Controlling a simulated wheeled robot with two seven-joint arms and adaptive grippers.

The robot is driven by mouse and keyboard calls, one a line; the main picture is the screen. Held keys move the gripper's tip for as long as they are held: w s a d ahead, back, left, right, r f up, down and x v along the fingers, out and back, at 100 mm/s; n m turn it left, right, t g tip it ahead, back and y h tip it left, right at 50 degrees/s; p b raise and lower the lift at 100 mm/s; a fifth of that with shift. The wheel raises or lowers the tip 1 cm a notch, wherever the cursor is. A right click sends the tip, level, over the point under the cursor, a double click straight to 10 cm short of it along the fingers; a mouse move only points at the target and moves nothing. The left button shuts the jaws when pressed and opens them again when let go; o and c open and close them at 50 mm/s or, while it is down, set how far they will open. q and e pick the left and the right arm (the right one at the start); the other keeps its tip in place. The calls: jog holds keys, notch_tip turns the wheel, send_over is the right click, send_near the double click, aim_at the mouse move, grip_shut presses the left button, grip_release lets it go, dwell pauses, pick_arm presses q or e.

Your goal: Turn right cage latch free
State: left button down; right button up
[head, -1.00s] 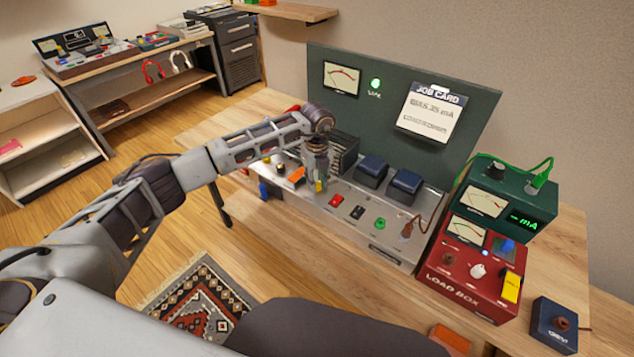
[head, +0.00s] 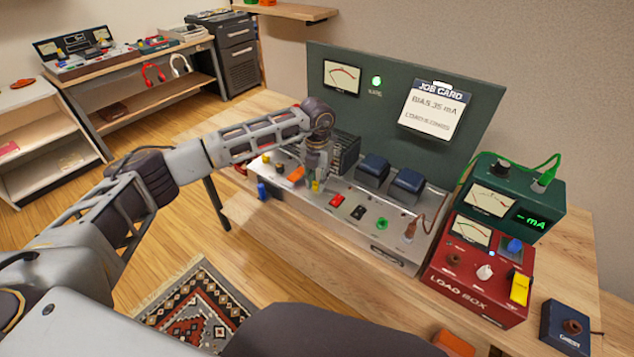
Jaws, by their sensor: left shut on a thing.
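The amplifier chassis (head: 375,245) stands on the wooden bench, with a dark slotted cage (head: 346,152) at its back left. My left gripper (head: 317,180) points down at the chassis top just in front of the cage. It is shut on a small part there, which seems to be the right cage latch; the fingers mostly hide it. A bit of yellow (head: 316,187) shows at the fingertips. How far the latch is turned cannot be seen. My right gripper is not in view.
Two dark blue blocks (head: 407,182) stand right of the cage. A red load box (head: 475,286) and a green meter box (head: 530,210) with cables are at the right. A green panel (head: 400,75) with a job card (head: 436,110) rises behind.

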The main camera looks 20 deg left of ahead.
aim_at(317, 182)
pick_arm(q)
jog(key=shift+m+b, duration=0.3)
jog(key=shift+m, duration=1.1)
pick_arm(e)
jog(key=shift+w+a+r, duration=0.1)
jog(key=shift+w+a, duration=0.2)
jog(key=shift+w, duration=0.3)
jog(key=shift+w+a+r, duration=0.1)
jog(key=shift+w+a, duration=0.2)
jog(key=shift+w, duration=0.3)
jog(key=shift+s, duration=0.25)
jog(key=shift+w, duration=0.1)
pick_arm(q)
jog(key=c, duration=1.2)
grip_release()
jog(key=shift+o, duration=0.2)
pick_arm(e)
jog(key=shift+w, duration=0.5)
pick_arm(q)
notch_tip(317, 182, up, 12)
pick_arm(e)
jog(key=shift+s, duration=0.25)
